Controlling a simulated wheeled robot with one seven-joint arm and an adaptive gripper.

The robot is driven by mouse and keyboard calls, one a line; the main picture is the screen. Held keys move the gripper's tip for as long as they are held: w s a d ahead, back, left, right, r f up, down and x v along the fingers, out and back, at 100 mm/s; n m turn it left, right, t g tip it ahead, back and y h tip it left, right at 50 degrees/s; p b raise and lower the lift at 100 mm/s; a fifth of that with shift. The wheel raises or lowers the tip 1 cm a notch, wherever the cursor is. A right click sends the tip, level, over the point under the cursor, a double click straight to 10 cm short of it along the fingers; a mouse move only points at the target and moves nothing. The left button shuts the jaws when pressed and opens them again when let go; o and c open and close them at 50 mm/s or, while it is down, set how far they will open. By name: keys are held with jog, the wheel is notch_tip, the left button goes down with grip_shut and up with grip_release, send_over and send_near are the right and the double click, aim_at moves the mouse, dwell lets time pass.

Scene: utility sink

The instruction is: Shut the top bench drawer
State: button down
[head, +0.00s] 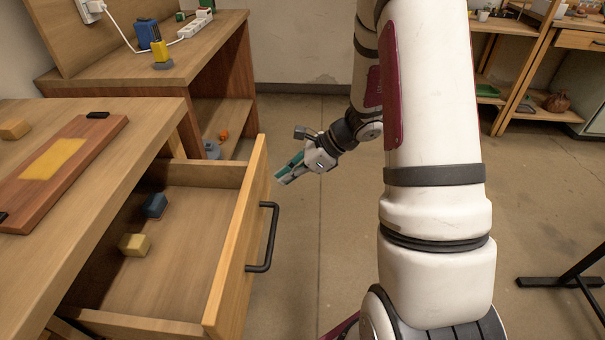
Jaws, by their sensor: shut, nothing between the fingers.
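The top bench drawer (190,235) stands pulled out from the wooden bench (150,105) at the left. Its front panel (240,235) carries a black bar handle (268,238) on the outer face. A blue block (154,205) and a yellow block (135,245) lie inside the drawer. My gripper (284,176) is shut and empty, with green-toned fingers pointing down and left. In the picture it is just right of the far end of the drawer front, above the handle. It appears apart from the drawer, though the depth gap is hard to tell.
A brown board with a yellow patch (52,158) and a wooden block (14,129) lie on the bench top. A second bench (150,75) holds a power strip and small items behind. Shelving (540,60) stands at the far right.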

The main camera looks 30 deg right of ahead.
jog(key=shift+w+a, duration=0.55)
jog(key=shift+a, duration=0.1)
jog(key=shift+a, duration=0.1)
